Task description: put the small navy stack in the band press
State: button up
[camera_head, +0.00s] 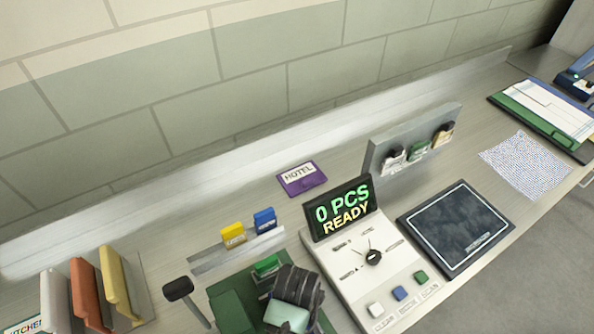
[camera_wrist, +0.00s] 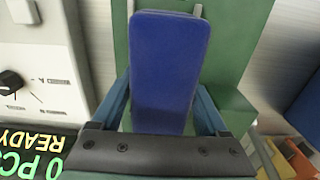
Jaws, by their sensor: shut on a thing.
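The navy stack (camera_wrist: 170,60) is a blue, rounded-end block in the wrist view, between the two teal fingers. My gripper (camera_wrist: 165,95) is shut on it. In the head view my gripper (camera_head: 288,312) is over the green band press (camera_head: 229,312), and its body hides the stack there. The press has a black-knobbed lever (camera_head: 178,289) at its left. In the wrist view the green press surface (camera_wrist: 225,45) lies behind the stack. I cannot tell whether the stack touches the press.
The counter console's display (camera_head: 342,208) reads "0 PCS READY", close right of my gripper. Yellow (camera_head: 233,235) and blue (camera_head: 265,220) blocks stand behind the press. Upright coloured boards (camera_head: 85,290) are at left; a dark pad (camera_head: 456,229) lies right. A purple HOTEL card (camera_head: 302,178) lies behind.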

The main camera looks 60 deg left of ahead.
jog(key=shift+f, duration=1.4)
jog(key=shift+f, duration=0.2)
jog(key=o, duration=1.5)
jog(key=shift+r, duration=0.15)
